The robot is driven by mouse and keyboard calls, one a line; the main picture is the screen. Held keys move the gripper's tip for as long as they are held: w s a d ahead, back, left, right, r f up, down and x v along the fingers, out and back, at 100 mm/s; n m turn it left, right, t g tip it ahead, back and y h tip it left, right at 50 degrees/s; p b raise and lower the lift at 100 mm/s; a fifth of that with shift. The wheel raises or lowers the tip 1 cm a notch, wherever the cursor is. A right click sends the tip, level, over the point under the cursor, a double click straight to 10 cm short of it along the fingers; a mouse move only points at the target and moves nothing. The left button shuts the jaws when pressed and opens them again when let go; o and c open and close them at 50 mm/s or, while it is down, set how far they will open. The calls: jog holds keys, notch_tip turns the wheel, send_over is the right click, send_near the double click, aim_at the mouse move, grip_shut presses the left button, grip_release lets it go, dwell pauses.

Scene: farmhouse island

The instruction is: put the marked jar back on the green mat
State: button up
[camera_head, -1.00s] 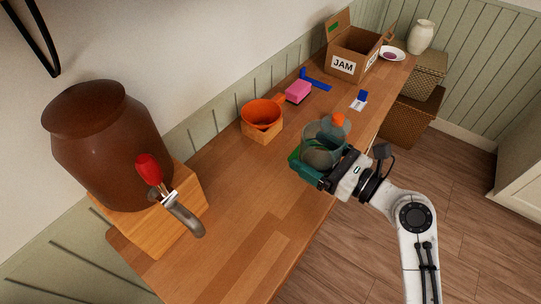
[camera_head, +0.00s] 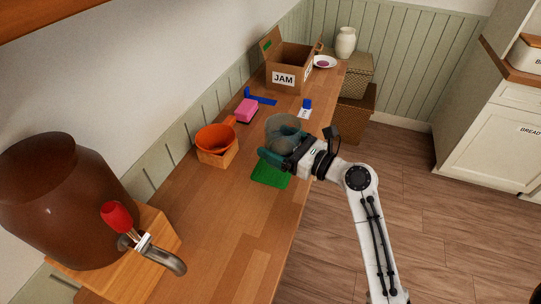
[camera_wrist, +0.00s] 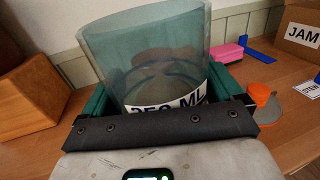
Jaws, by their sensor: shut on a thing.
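My gripper (camera_head: 280,150), with teal fingers, is shut on a clear, tinted jar (camera_head: 284,126). In the wrist view the jar (camera_wrist: 150,50) stands roughly upright between the fingers, open at the top, with a white label reading "250 ML" partly cut off by the gripper. The green mat (camera_head: 270,174) lies flat on the wooden counter, just on the near side of the gripper and jar. The gripper hides the jar's base, so I cannot tell whether it touches anything.
A pink block (camera_head: 247,110), a blue piece (camera_head: 262,97) and a JAM box (camera_head: 290,68) stand farther back. An orange-topped item (camera_wrist: 262,98) is right of the gripper. A brown dispenser (camera_head: 65,200) stands near left.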

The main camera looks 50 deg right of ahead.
jog(key=w+f, duration=0.1)
jog(key=w+d+f, duration=0.1)
jog(key=f, duration=0.1)
jog(key=w+f, duration=0.1)
jog(key=shift+w+d+f, duration=0.15)
jog(key=shift+w+f, duration=0.1)
jog(key=shift+f, duration=0.15)
jog(key=shift+w+d+f+b, duration=0.15)
jog(key=shift+f+b, duration=0.35)
jog(key=shift+f, duration=1.25)
jog(key=shift+f, duration=0.2)
jog(key=o, duration=1.2)
jog(key=shift+r, duration=0.1)
jog(key=s, duration=0.4)
jog(key=s+b, duration=0.1)
jog(key=s, duration=0.3)
jog(key=s+d, duration=0.1)
jog(key=s, duration=0.3)
jog(key=shift+b, duration=0.35)
